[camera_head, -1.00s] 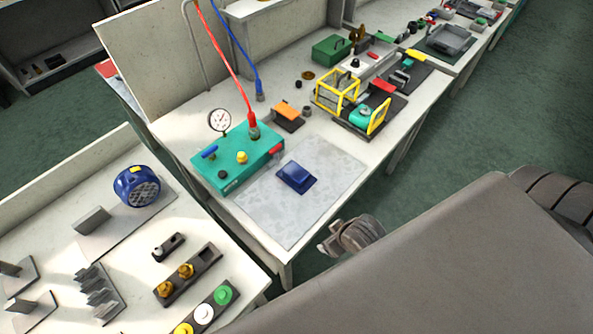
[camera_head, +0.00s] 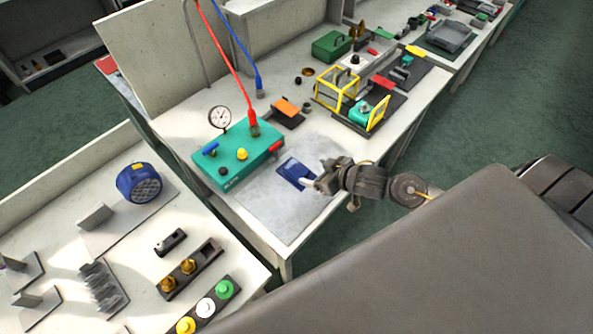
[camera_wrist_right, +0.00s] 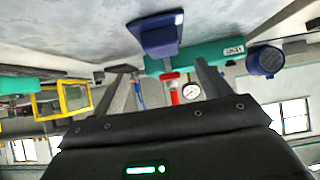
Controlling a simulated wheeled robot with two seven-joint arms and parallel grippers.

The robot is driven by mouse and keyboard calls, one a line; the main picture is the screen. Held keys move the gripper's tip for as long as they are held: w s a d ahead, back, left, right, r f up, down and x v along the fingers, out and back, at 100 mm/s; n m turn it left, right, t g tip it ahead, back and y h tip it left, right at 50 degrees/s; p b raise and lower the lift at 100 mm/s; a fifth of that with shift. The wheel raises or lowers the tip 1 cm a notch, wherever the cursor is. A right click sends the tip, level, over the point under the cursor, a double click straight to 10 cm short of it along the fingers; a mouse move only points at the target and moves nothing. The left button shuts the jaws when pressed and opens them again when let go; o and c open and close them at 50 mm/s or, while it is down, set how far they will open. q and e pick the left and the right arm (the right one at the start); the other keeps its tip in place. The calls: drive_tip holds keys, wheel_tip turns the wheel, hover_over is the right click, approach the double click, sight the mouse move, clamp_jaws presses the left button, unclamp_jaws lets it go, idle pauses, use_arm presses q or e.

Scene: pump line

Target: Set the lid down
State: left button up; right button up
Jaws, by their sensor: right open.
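A dark blue piece with a raised part on a flat base, which I take to be the lid (camera_head: 291,173), lies on the pale grey mottled mat (camera_head: 265,208) in the head view. My right gripper (camera_head: 312,183) is at its right side, and the gripper hides part of it. In the right wrist view the blue lid (camera_wrist_right: 160,35) shows just above the gap between the two spread fingers (camera_wrist_right: 165,77). I cannot tell whether a finger touches the lid. My left gripper is in neither view.
The teal pump box (camera_head: 238,155) with its gauge (camera_head: 220,117) and red hose (camera_head: 238,85) stands just left of the mat. A yellow frame (camera_head: 337,88) and an orange-topped block (camera_head: 287,106) stand farther back. The mat's front is clear.

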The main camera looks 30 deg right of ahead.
sight(296, 168)
drive_tip(key=x, duration=0.4)
drive_tip(key=shift+w+a+f, duration=0.1)
drive_tip(key=shift+w, duration=0.1)
drive_tip(key=shift+w+a+f+p, duration=0.2)
drive_tip(key=shift+w+a+p, duration=0.05)
drive_tip(key=shift+w+p, duration=0.1)
drive_tip(key=x, duration=0.4)
drive_tip(key=shift+w+a+f+p, duration=0.1)
drive_tip(key=shift+a+p, duration=0.05)
drive_tip(key=shift+p, duration=0.2)
drive_tip(key=shift+c, duration=0.2)
drive_tip(key=c, duration=0.7)
